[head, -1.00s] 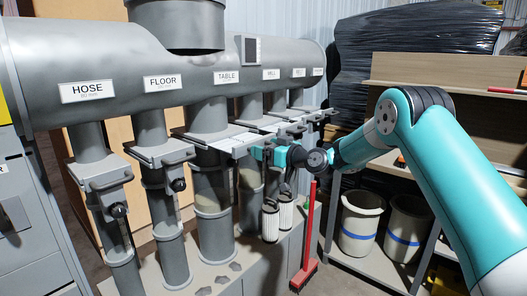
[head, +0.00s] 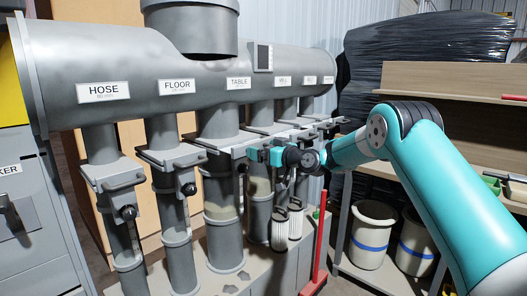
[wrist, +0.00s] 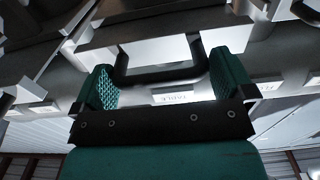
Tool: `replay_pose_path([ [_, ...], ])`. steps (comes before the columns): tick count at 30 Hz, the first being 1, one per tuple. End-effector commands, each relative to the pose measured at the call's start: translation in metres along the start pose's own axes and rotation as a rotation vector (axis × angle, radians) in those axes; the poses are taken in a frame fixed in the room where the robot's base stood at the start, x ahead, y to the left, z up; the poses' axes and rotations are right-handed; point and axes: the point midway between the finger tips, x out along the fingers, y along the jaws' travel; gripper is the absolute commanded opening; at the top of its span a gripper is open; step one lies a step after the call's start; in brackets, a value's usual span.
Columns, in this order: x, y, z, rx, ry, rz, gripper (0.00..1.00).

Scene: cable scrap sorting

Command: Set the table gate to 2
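The TABLE label (head: 238,83) is on the grey manifold above the third pipe from the left. The table gate (head: 222,143) is the flat grey slide across that pipe. My gripper (head: 257,154) is at the right end of this gate. In the wrist view, my gripper (wrist: 165,80) has its teal fingers wide apart, one on each side of a dark U-shaped handle (wrist: 160,76). Small gaps or contact at the handle's ends cannot be told. An upside-down TABLE label (wrist: 172,97) shows behind the handle. I cannot read any gate setting marks.
The hose gate (head: 113,175) and floor gate (head: 168,157) are to the left. More gates and pipes stand close on the right, behind my gripper. Two filter cartridges (head: 288,222) hang below it. A red-handled broom (head: 320,245) and pale buckets (head: 372,232) stand at right.

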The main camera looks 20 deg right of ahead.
Motion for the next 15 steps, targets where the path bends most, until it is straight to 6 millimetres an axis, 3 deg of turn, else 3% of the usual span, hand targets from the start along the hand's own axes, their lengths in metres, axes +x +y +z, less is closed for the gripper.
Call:
replay_pose_path([
  [8, -0.012, 0.001, 0.002, 0.001, -0.002, 0.001, 1.0],
  [15, -0.066, 0.001, 0.003, 0.001, -0.001, 0.005, 1.0],
])
